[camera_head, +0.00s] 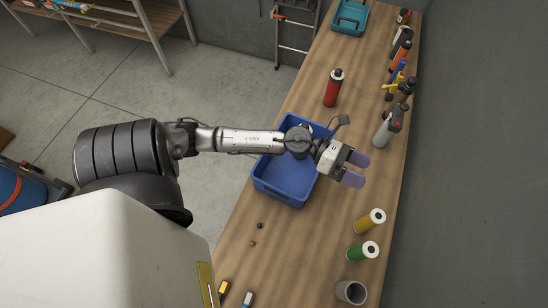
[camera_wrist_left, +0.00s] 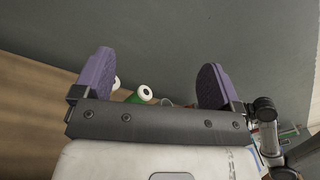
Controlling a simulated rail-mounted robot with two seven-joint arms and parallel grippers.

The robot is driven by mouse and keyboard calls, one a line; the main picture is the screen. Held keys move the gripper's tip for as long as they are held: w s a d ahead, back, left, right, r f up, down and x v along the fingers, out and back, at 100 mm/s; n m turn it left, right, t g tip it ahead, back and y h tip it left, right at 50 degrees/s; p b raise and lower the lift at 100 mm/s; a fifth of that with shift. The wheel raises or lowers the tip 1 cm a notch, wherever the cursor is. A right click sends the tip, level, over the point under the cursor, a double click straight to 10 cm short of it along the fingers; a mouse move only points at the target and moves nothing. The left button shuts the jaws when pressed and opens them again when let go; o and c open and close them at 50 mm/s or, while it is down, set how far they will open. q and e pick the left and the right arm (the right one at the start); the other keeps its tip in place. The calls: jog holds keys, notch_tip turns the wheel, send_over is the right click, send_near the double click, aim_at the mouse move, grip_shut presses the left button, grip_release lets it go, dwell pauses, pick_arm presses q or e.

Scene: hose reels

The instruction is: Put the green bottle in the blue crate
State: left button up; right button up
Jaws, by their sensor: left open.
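The green bottle (camera_head: 357,253), with a white and dark top, stands on the wooden bench at the lower right. It also shows small and partly hidden between the fingers in the left wrist view (camera_wrist_left: 133,98). The blue crate (camera_head: 268,186) sits mid-bench, partly covered by my left arm; the part of its floor that shows is bare. My left gripper (camera_head: 360,169) is open and empty, just right of the crate and apart from the green bottle. Its purple fingers frame the left wrist view (camera_wrist_left: 155,76). My right gripper is not in view.
A yellow container (camera_head: 366,222) stands close behind the green bottle, and a grey cup (camera_head: 350,292) in front of it. A red bottle (camera_head: 332,90) stands behind the crate. Several bottles and tools line the wall edge, including a grey spray bottle (camera_head: 381,135). Two small bits lie left of the green bottle.

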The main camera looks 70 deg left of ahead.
pick_arm(q)
jog(key=s+a+f+n+t+y, duration=0.25)
jog(key=n+y, duration=0.55)
jog(key=n, duration=0.6)
jog(key=s+a+f+n+t+y, duration=0.1)
jog(key=s+a+f+n+y, duration=0.15)
jog(key=n+y, duration=0.8)
jog(key=s+d+f+n+g+h, duration=0.2)
jog(key=s+f+n+g, duration=0.2)
jog(key=s+n+g, duration=0.2)
jog(key=s+d+f+n+g+h, duration=0.3)
jog(key=s+f+n+g, duration=0.2)
jog(key=s, duration=0.6)
jog(key=shift+d+n+g+h, duration=0.35)
jog(key=shift+n+g, duration=0.4)
jog(key=shift+n, duration=0.1)
